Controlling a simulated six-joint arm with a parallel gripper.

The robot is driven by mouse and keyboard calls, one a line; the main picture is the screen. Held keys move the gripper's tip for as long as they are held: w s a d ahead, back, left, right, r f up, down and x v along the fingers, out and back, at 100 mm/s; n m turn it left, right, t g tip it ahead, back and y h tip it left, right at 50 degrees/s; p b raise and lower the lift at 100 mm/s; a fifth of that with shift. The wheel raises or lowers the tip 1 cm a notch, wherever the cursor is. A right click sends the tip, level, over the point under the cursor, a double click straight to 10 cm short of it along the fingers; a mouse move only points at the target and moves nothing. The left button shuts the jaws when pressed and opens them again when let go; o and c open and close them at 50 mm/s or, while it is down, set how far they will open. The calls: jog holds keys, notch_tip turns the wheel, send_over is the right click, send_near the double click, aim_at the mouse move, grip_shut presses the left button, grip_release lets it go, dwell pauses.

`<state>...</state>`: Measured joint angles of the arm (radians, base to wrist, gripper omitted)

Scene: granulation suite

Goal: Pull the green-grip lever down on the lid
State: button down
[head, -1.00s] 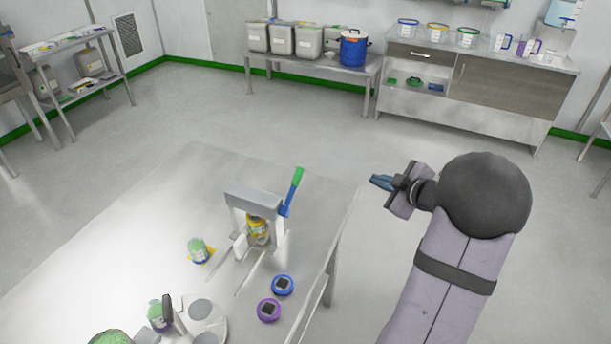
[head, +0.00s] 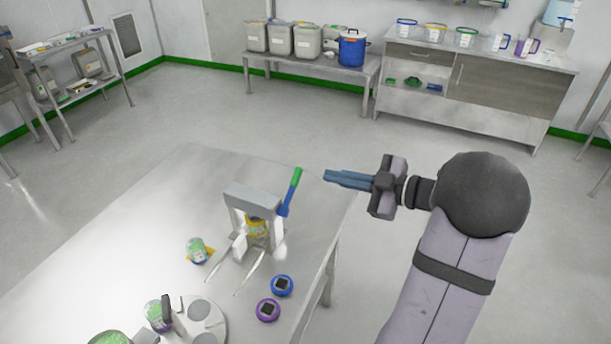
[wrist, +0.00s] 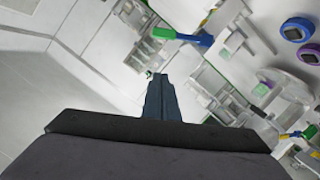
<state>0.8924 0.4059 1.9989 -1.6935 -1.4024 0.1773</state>
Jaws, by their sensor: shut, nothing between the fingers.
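The lever, with a green grip (head: 296,178) on a blue arm (head: 287,202), stands raised, tilted up and to the right, on the right side of a grey press (head: 252,200) on the table. A jar with a yellow band (head: 257,228) stands inside the press, its top hidden. My gripper (head: 326,176) is shut and empty, its blue fingers pointing left toward the green grip with a small gap in the picture. In the wrist view the green grip (wrist: 164,33) and blue arm (wrist: 195,40) show above the shut fingertips (wrist: 157,77), apart from them.
On the table (head: 150,210), a blue round device (head: 282,285) and a purple one (head: 268,310) lie in front of the press. A green-filled jar (head: 196,249) stands at its left. A round white carousel (head: 205,325) is at the front. The table's right edge is near the press.

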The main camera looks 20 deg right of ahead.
jog(key=p, duration=0.3)
send_over(291, 192)
jog(key=s+d, duration=0.2)
jog(key=f, duration=0.2)
jog(key=shift+w+d+f+p, duration=0.1)
jog(key=shift+w+d+f, duration=0.2)
jog(key=shift+f, duration=0.25)
jog(key=shift+w+d+f+p, duration=0.15)
jog(key=shift+w+d+f, duration=0.15)
jog(key=shift+f, duration=0.3)
jog(key=shift+w+d+f+p, duration=0.1)
jog(key=shift+w+d+f, duration=0.2)
jog(key=shift+f, duration=0.25)
